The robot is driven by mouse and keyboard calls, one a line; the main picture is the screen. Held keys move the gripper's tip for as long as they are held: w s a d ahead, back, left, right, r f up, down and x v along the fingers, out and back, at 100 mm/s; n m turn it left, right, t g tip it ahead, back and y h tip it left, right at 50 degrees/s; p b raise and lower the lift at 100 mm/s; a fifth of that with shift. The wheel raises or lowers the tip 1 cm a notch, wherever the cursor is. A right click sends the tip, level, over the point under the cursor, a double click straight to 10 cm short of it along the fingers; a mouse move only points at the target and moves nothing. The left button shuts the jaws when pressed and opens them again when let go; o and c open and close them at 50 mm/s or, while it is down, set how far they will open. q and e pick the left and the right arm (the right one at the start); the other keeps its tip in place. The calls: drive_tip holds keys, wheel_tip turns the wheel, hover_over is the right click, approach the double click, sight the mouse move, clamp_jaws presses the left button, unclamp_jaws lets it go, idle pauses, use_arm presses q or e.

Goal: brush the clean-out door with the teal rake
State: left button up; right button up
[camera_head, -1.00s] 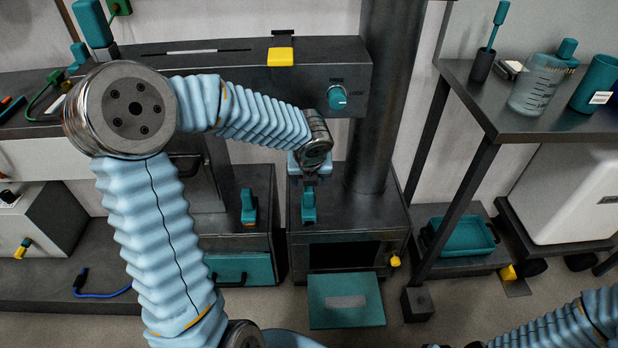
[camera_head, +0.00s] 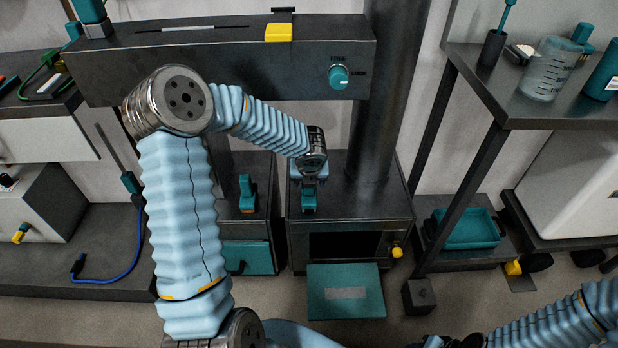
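A teal flap door (camera_head: 346,292) hangs open below the dark opening at the front of the right-hand dark hopper base; I take it for the clean-out door. My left gripper (camera_head: 309,184) points down at an upright teal handle (camera_head: 309,199) on top of that base. Its fingers meet the top of the handle, but I cannot tell whether they are closed on it. I cannot make out a rake head; a teal-handled rod (camera_head: 129,183) leans at the left, and may or may not be the rake. My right gripper (camera_head: 433,342) is cut off by the bottom edge; its fingers are hidden.
A similar teal handle (camera_head: 247,194) stands on the left base, above a closed teal door (camera_head: 247,257). A dark shelf (camera_head: 490,82) with a beaker stands at the right, a teal tray (camera_head: 464,229) below it. A blue cable (camera_head: 108,280) lies at the left. The floor ahead is clear.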

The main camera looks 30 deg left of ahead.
use_arm(q)
drive_tip(key=shift+c, duration=0.2)
drive_tip(key=c, duration=1.1)
